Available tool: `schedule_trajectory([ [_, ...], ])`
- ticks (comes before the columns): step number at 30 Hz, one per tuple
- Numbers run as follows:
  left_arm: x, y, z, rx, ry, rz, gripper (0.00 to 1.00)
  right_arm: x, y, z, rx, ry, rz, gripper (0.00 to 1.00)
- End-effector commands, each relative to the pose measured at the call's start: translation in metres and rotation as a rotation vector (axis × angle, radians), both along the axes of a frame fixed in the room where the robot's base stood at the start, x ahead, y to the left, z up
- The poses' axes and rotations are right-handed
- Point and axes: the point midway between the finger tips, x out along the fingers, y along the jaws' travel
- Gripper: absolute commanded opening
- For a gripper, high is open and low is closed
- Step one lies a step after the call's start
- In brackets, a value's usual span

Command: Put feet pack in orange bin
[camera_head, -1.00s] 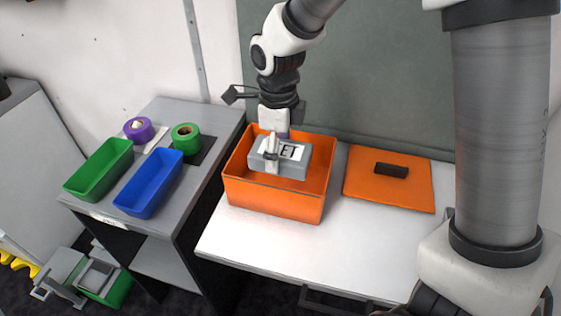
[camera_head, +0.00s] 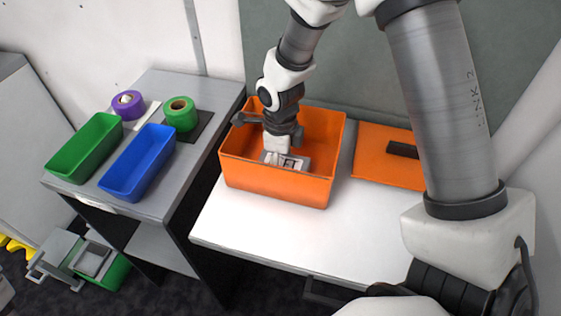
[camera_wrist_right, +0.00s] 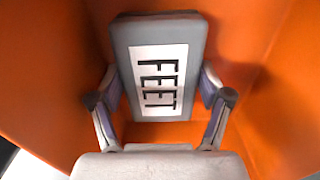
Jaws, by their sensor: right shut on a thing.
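The feet pack (camera_head: 296,162) is a grey block with a white label, low inside the orange bin (camera_head: 275,186) on the white table. In the right wrist view the pack (camera_wrist_right: 158,65) shows its FEET label, with orange bin walls around it. My right gripper (camera_head: 279,155) points down into the bin and is shut on the pack. In the right wrist view its fingers (camera_wrist_right: 160,98) press on both sides of the pack. Whether the pack touches the bin floor is hidden by the front wall. My left gripper is not in view.
An orange lid (camera_head: 374,164) with a dark handle lies right of the bin. On the grey table at left stand a green tray (camera_head: 86,147), a blue tray (camera_head: 137,164), purple tape (camera_head: 128,104) and green tape (camera_head: 180,114). The white table front (camera_head: 250,232) is clear.

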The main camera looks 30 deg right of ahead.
Motion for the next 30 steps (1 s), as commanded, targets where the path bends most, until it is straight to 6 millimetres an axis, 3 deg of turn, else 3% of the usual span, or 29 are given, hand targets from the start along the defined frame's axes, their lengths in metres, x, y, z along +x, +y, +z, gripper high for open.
schedule_trajectory([
  [8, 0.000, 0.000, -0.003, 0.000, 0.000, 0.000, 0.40, 0.000, 0.000, -0.003, 0.000, -0.001, 0.000, 0.36],
  [9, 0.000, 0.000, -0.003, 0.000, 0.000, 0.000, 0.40, 0.000, 0.000, -0.003, 0.000, -0.001, 0.000, 0.81],
  [10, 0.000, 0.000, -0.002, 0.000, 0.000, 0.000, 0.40, 0.000, 0.000, -0.002, 0.000, -0.001, 0.000, 0.88],
  [19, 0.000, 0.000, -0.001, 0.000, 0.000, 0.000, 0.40, 0.000, 0.000, -0.001, 0.000, -0.001, 0.000, 0.88],
  [23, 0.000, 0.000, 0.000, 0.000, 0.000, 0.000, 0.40, 0.001, 0.000, 0.008, 0.000, -0.004, 0.000, 0.88],
  [30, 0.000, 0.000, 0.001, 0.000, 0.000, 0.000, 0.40, 0.002, 0.000, 0.064, -0.001, -0.009, 0.001, 0.88],
])
